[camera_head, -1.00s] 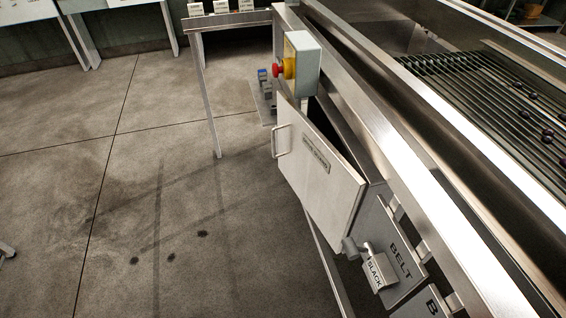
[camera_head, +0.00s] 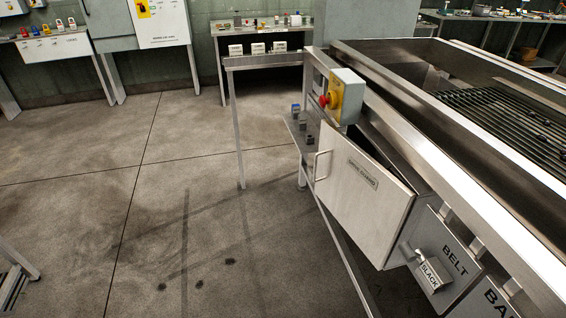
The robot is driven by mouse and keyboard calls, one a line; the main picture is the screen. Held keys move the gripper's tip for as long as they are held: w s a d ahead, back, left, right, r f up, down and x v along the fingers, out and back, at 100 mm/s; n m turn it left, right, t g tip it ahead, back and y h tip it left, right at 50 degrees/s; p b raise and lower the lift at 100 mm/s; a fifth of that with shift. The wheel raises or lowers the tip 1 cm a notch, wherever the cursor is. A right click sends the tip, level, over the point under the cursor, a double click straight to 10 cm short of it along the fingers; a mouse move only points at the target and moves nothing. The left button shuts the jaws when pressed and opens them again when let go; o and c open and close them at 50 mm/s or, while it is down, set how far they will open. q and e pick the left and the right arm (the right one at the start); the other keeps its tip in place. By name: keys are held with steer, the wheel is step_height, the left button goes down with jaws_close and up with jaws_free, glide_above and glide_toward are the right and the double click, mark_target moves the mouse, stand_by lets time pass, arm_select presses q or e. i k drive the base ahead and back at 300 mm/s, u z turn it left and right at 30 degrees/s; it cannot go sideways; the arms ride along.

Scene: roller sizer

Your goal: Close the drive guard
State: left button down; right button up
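The drive guard (camera_head: 357,196) is a light grey door panel with a label and a bar handle (camera_head: 322,166) at its left edge. It hangs on the side of the steel roller sizer (camera_head: 432,160). The guard stands partly open: a dark gap shows along its top between it and the machine frame. Neither of my grippers is in view, and nothing touches the guard.
A small shelf (camera_head: 297,130) stands behind. The concrete floor (camera_head: 150,210) at left is clear.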

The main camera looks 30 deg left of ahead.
mark_target(371, 205)
steer(key=u, duration=0.4)
steer(key=i, duration=0.9)
steer(key=z, duration=0.45)
